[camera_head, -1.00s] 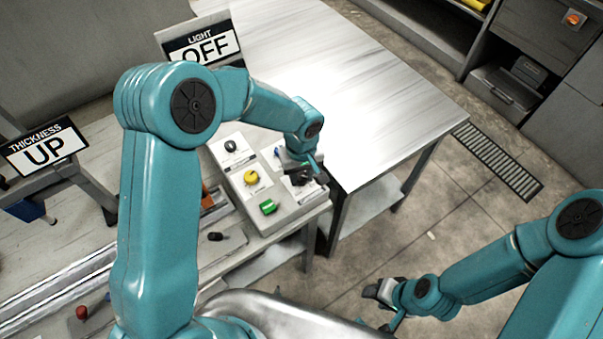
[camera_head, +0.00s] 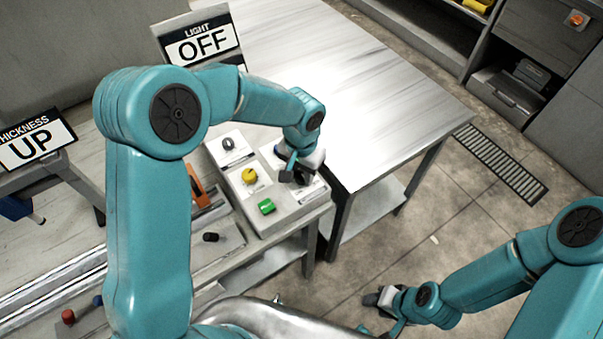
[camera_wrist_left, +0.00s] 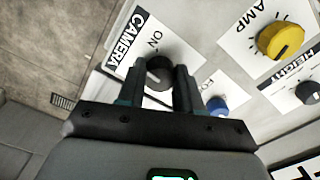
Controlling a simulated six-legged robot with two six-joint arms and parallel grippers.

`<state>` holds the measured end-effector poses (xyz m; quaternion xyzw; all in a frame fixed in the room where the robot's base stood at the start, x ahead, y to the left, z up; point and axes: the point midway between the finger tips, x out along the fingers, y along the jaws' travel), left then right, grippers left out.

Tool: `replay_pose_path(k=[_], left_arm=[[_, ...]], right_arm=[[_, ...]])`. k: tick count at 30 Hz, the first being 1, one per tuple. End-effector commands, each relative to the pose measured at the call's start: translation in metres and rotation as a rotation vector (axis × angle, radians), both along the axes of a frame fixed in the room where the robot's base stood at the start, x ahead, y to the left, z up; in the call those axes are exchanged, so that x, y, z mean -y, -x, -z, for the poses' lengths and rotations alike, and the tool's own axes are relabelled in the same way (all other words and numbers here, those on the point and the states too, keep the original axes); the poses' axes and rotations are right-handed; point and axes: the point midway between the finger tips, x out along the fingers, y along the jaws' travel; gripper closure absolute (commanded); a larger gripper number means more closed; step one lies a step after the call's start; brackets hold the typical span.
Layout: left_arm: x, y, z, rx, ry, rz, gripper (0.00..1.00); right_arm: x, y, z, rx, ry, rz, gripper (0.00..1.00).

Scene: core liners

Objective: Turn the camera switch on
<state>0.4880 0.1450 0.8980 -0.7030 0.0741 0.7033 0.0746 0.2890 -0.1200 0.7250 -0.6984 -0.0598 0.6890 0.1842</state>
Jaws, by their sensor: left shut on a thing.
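The camera switch is a dark round knob (camera_wrist_left: 158,68) in the left wrist view, beside a label reading CAMERA with ON printed by the knob. My left gripper (camera_wrist_left: 168,84) is shut on this knob, one finger on each side. In the head view my left gripper (camera_head: 298,173) is at the right side of the grey control box (camera_head: 290,212) and mostly hides the knob. Which way the knob points is hard to tell. My right gripper (camera_head: 374,314) hangs low over the floor, away from the box; its jaw opening is unclear.
The box also carries a yellow AMP knob (camera_head: 250,176), a green switch (camera_head: 267,206), a black knob (camera_head: 229,143) and, in the wrist view, a blue knob (camera_wrist_left: 217,104). A bare metal table (camera_head: 350,90) adjoins it. Signs read LIGHT OFF (camera_head: 202,44) and THICKNESS UP (camera_head: 30,145).

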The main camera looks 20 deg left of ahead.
Motion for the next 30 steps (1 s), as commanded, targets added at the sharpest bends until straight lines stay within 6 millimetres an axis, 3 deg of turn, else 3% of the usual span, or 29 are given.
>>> replay_pose_path(k=[18,30], left_arm=[[0.0007,-0.0024,-0.001,0.009,0.0,0.538,0.96],[0.0013,-0.0025,-0.0009,0.01,0.0,0.707,0.96]], right_arm=[[0.0001,0.0,0.0051,0.0,0.0,0.0,0.54],[0.0,0.0,0.0047,0.0,0.0,0.0,0.54]])
